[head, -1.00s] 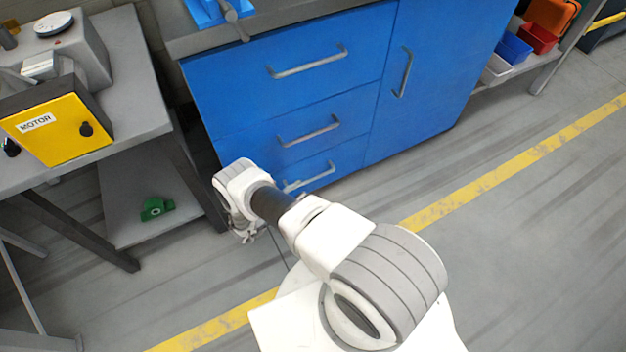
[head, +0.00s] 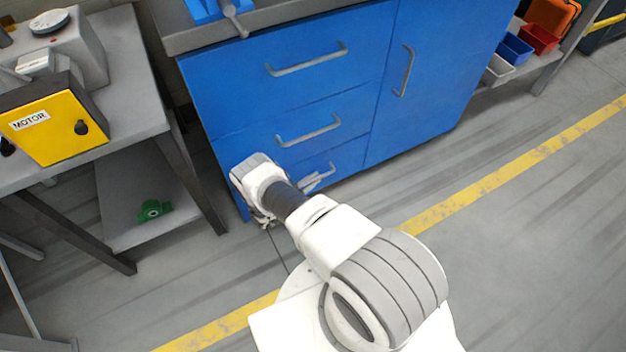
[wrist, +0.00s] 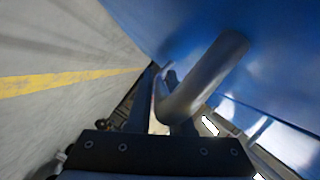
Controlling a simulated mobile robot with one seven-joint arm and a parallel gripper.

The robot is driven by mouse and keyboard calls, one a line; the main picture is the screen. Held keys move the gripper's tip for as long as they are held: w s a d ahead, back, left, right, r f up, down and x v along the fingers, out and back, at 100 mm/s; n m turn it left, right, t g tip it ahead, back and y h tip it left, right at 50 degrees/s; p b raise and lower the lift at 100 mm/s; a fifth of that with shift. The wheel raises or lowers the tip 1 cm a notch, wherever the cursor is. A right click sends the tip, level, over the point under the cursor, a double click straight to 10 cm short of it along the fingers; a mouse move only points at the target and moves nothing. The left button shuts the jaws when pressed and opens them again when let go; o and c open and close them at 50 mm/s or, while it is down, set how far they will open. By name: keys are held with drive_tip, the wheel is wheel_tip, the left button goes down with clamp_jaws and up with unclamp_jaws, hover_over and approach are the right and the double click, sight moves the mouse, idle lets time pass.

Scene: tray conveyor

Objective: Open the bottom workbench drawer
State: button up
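The blue workbench's bottom drawer (head: 350,158) looks shut, its front flush with the drawers above. Its grey bar handle (head: 325,172) is partly covered by my arm and gripper in the head view. In the wrist view the handle (wrist: 208,78) is large and close, running from the blue front down toward the fingers. My gripper (wrist: 168,108) is at the handle, with its dark fingers apart and a gap showing between them. The handle's near end overlaps that gap. I cannot tell whether either finger touches it. My wrist hides most of the gripper in the head view.
Two upper drawers with handles (head: 307,60) (head: 308,130) and a cupboard door (head: 425,75) are shut. A grey table (head: 150,110) with a yellow motor box (head: 55,125) stands left. A green part (head: 153,210) lies on its lower shelf. The floor right of my arm is clear.

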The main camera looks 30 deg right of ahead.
clamp_jaws()
idle(1.1)
drive_tip(key=shift+s, duration=0.15)
